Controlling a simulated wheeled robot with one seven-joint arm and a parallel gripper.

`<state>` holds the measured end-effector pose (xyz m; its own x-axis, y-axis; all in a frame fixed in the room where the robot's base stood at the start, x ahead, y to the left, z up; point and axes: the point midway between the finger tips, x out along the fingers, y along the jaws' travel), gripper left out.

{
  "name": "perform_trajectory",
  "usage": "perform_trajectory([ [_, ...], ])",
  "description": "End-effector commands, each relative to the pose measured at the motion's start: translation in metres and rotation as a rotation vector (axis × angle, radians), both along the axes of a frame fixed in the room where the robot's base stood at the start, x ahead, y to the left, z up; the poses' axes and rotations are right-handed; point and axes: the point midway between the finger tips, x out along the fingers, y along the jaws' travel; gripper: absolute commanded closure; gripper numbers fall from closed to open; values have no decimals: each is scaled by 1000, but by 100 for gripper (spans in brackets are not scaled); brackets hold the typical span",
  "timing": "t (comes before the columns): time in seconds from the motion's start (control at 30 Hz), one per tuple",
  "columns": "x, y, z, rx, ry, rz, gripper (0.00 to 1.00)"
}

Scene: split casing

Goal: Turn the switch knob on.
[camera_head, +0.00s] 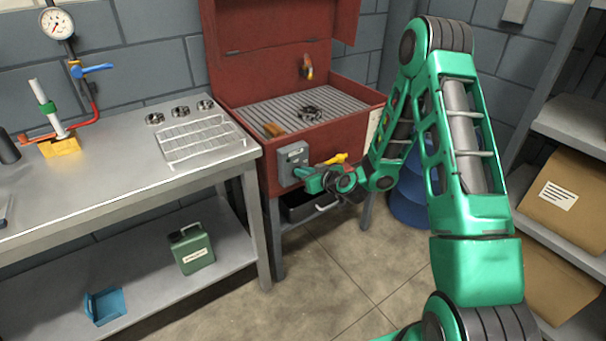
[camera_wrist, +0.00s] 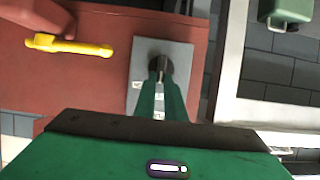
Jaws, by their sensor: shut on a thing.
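A grey switch box (camera_head: 291,158) is fixed to the front of a red cabinet (camera_head: 262,166). The wrist view shows its plate (camera_wrist: 180,62) with a dark round knob (camera_wrist: 152,50) on it. My gripper (camera_head: 302,172) reaches the box from the right, and in the wrist view its two green fingers (camera_wrist: 160,84) are closed in on the knob. The fingers hide most of the knob, so its turned position cannot be told.
A yellow handle (camera_wrist: 70,46) sticks out beside the switch box; it also shows in the head view (camera_head: 336,159). A metal workbench (camera_head: 120,190) stands to the left. A black drawer or tray (camera_head: 310,206) is below the cabinet, and a blue drum (camera_head: 408,200) stands to the right.

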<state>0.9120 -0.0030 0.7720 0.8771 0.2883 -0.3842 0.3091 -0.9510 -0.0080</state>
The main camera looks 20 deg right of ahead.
Motion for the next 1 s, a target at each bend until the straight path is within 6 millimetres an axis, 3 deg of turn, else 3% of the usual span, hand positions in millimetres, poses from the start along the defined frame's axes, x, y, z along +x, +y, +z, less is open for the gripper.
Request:
perform_trajectory([
  [0.37,2,-8,-1,161,51,-5,100],
  [1.0,7,-23,-9,715,229,-7,100],
])
